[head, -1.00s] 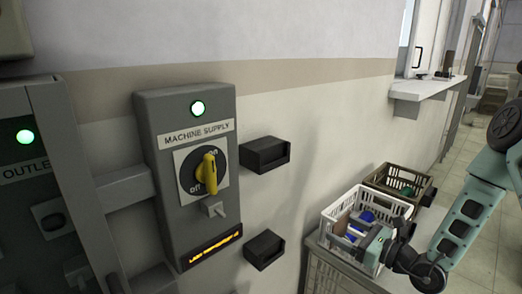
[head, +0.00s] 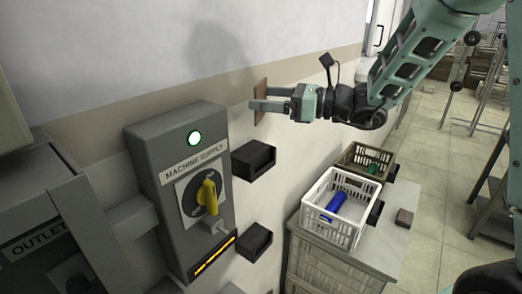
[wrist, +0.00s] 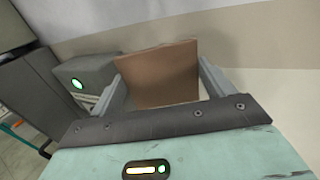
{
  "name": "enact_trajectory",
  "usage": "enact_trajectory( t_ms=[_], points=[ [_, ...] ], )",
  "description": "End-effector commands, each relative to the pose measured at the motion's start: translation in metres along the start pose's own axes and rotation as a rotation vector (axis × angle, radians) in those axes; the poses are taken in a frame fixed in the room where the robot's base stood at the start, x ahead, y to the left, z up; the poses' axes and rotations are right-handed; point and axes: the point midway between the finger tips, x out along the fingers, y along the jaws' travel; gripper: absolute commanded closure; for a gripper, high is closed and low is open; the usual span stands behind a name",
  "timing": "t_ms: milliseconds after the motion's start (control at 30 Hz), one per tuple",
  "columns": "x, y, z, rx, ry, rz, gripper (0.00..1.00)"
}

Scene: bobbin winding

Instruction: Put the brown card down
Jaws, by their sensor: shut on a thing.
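My gripper (head: 256,104) is shut on the brown card (head: 262,92), raised in front of the wall, above and right of the machine supply box. In the wrist view the brown card (wrist: 158,75) stands upright between the two fingers, its flat face toward the camera. In the head view it shows nearly edge-on, partly behind the fingers. Whether it touches the wall I cannot tell.
The machine supply box (head: 185,200) has a yellow switch (head: 207,194) and a lit green lamp. Two dark holders (head: 253,161) (head: 254,241) are on the wall. A white crate (head: 318,212) with a blue item and a brown crate (head: 366,158) stand on the cabinet at right.

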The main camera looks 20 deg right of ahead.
Motion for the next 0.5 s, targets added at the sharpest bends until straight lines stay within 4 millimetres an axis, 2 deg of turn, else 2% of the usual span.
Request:
enact_trajectory(
  t_ms=[133, 367, 500],
  points=[
    [0.0, 0.0, -0.027, 0.009, 0.003, 0.0, 0.44],
    [0.0, 0.0, -0.048, 0.004, 0.001, 0.0, 0.44],
    [0.0, 0.0, -0.066, 0.007, 0.002, 0.0, 0.44]
  ],
)
